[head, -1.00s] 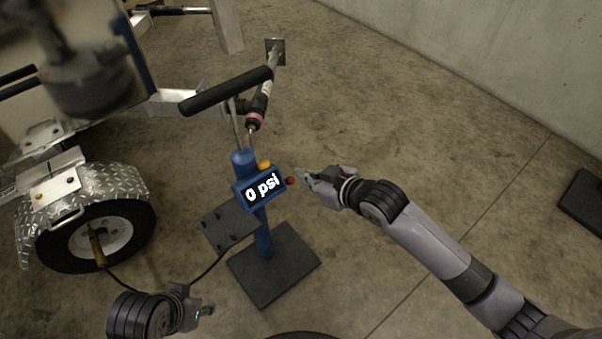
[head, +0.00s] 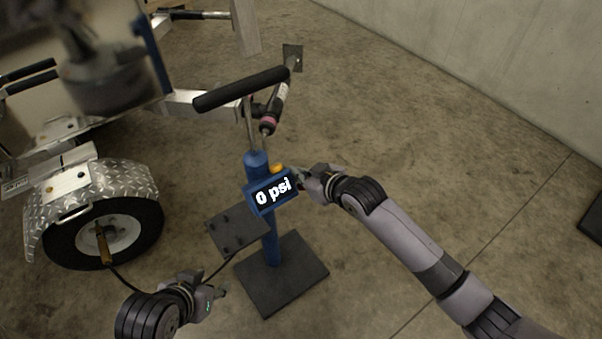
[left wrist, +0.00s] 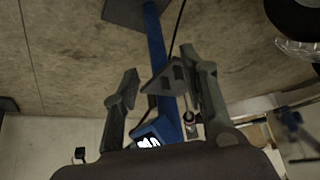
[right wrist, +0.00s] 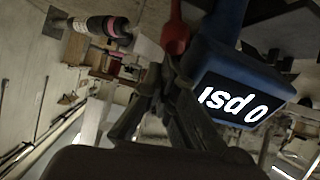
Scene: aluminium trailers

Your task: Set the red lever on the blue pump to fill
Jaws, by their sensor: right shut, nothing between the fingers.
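The blue pump (head: 257,165) stands upright on a dark base plate, with a black handle on top and a display (head: 272,191) reading "0 psi". The red lever (right wrist: 176,35) shows in the right wrist view beside the blue display housing (right wrist: 215,58).
A trailer wheel (head: 103,233) under a diamond-plate fender (head: 92,190) stands left of the pump. A dark hose runs from the wheel toward the pump.

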